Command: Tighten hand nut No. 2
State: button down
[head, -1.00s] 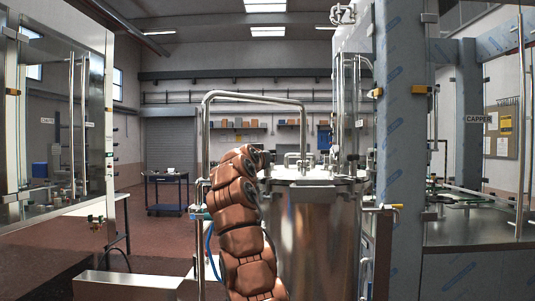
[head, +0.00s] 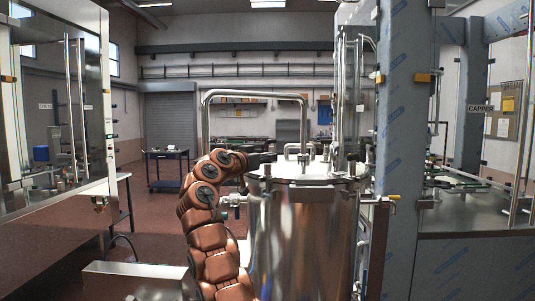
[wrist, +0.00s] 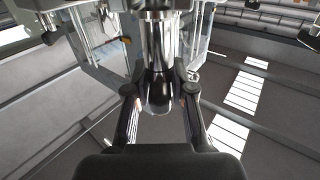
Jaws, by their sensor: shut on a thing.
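The steel tank (head: 300,235) with a flat lid (head: 308,178) stands in the middle of the head view. Small clamp fittings show at its rim, one at the right (head: 352,164). My gripper (head: 262,158) reaches the lid's left rim from the left; its fingertips are small and dark there. In the wrist view, my gripper (wrist: 159,94) has one finger on each side of a dark, rounded hand nut (wrist: 158,72), shut on it. A shiny cylindrical part (wrist: 160,38) lies beyond the nut. I cannot read a number on the nut.
A bent steel pipe (head: 255,94) rises behind the tank. A film-wrapped column (head: 405,150) stands close on the right, a glazed cabinet (head: 65,120) on the left. A low steel box (head: 135,280) is at front left. A blue cart (head: 167,168) stands behind on open floor.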

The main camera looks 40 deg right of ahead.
jog(key=shift+f, duration=0.1)
dwell(0.3)
jog(key=c, duration=1.1)
grip_release()
jog(key=shift+d, duration=0.1)
jog(key=shift+o, duration=0.2)
jog(key=shift+v, duration=0.9)
jog(key=v, duration=1)
